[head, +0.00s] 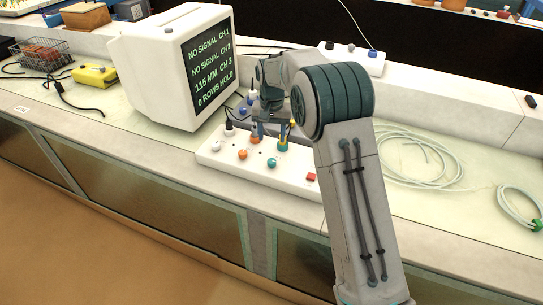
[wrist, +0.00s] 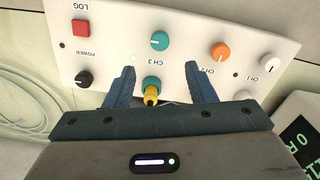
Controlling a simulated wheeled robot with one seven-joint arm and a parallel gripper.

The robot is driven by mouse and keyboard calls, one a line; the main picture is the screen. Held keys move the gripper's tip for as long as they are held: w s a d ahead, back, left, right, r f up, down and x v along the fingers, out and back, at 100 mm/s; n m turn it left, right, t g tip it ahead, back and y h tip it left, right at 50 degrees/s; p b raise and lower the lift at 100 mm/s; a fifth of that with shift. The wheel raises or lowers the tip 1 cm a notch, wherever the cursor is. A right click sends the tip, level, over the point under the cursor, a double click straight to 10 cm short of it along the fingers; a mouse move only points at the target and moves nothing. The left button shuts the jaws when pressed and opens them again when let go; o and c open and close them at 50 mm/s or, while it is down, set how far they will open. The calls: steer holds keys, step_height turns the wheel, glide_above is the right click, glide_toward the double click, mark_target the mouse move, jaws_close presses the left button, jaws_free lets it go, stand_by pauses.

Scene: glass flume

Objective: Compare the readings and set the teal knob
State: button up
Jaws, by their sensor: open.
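The white control panel (head: 228,160) lies on the bench. Its teal knob (wrist: 159,41), by the CH 3 label, also shows in the head view (head: 271,162); its pointer mark is too small to read surely. A teal socket with a yellow plug (wrist: 151,90) sits in the row behind. My gripper (wrist: 160,68) is open and empty above the panel. Its fingers straddle the plug in the wrist picture, and the teal knob appears just beyond the fingertips. The monitor (head: 208,62) reads NO SIGNAL for CH 1 and CH 2, 115 MM for CH 3 (any decimal point unclear), and 0 ROWS HOLD.
The panel also has an orange knob (wrist: 220,51), a white knob (wrist: 267,63), a red LOG button (wrist: 80,27) and a black POWER knob (wrist: 83,79). The monitor stands close left of my gripper. A coiled pale hose (head: 420,160) lies to the right.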

mark_target(272, 161)
step_height(272, 161, down, 11)
steer(key=shift+r+p, duration=0.2)
steer(key=shift+p, duration=0.45)
steer(key=c, duration=1)
